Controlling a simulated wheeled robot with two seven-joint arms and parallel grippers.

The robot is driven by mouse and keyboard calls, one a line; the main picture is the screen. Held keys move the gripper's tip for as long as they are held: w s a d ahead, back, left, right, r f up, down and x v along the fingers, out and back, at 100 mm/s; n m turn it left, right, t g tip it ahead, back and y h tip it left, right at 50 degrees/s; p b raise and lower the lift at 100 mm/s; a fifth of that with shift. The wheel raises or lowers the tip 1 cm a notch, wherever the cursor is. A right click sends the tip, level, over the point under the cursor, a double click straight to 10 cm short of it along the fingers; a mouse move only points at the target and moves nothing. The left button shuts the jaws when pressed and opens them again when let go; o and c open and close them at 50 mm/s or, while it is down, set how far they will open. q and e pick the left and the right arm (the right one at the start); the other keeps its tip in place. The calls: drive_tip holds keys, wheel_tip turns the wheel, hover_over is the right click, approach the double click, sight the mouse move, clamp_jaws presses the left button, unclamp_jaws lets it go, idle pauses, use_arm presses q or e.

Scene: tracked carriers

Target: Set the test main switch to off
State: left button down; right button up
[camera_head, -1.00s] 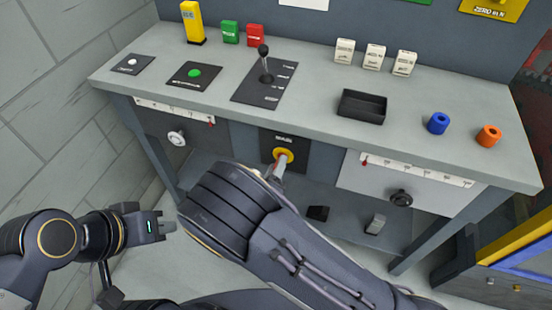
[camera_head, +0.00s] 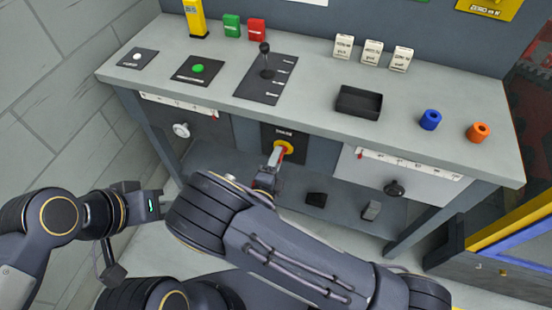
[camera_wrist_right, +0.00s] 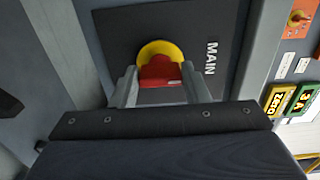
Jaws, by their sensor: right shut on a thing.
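The main switch has a yellow ring (camera_head: 284,146) and a red handle, on a dark plate (camera_head: 294,156) in the bench front. In the right wrist view the yellow ring (camera_wrist_right: 160,48), the red handle (camera_wrist_right: 158,72) and the word MAIN show. My right gripper (camera_head: 277,158) is at the switch; in the wrist view its fingers (camera_wrist_right: 160,80) stand on both sides of the red handle, shut on it. The handle's far end and position marks are hard to make out. My left gripper (camera_head: 158,205) is away from the bench at the left; its finger gap is unclear.
The bench top (camera_head: 210,95) carries a black lever (camera_head: 266,60), a green button (camera_head: 198,69), a dark tray (camera_head: 362,103), and blue (camera_head: 430,120) and orange (camera_head: 478,132) rings. A dark knob (camera_head: 394,188) sits right of the switch. A lower shelf (camera_head: 340,212) lies below.

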idle(0.3)
drive_tip(key=o, duration=1)
